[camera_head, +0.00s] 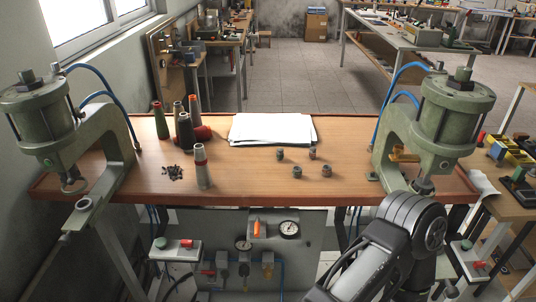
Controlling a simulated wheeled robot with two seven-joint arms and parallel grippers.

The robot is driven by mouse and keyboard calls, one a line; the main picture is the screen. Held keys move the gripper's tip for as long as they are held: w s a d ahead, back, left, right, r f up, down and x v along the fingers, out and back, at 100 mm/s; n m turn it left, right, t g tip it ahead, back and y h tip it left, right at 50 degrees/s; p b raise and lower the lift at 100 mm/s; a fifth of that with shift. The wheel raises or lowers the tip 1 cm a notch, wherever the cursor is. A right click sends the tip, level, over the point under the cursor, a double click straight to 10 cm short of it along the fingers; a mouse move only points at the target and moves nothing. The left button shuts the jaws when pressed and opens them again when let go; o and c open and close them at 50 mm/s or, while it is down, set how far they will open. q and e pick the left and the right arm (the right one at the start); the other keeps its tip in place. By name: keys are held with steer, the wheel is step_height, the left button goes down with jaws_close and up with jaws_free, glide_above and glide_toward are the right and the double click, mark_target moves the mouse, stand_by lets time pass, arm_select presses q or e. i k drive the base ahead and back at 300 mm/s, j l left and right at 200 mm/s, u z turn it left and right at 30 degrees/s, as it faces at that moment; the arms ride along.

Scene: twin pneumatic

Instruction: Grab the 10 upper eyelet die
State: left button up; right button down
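Several small dies stand on the wooden table: a greenish one (281,154) at back left, a brownish one (312,153) at back right, and darker ones at front left (297,172) and front right (326,170). Any markings are too small to read, so I cannot tell which is the 10 upper eyelet die. My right arm comes in from the lower right, its dark joint in front of the right press. No fingers of my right gripper show. My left arm and gripper are not in view.
Green pneumatic presses stand at the left (112,140) and right (440,125) of the table (250,187). Paper sheets (272,129) lie behind the dies. The table front between the dies and edge is clear.

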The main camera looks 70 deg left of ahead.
mark_target(280, 153)
steer(key=u, duration=2.25)
steer(key=i+l+z, duration=0.1)
steer(key=l+z, duration=0.25)
steer(key=i+l+z, duration=0.1)
steer(key=l+z, duration=0.25)
steer(key=l, duration=0.2)
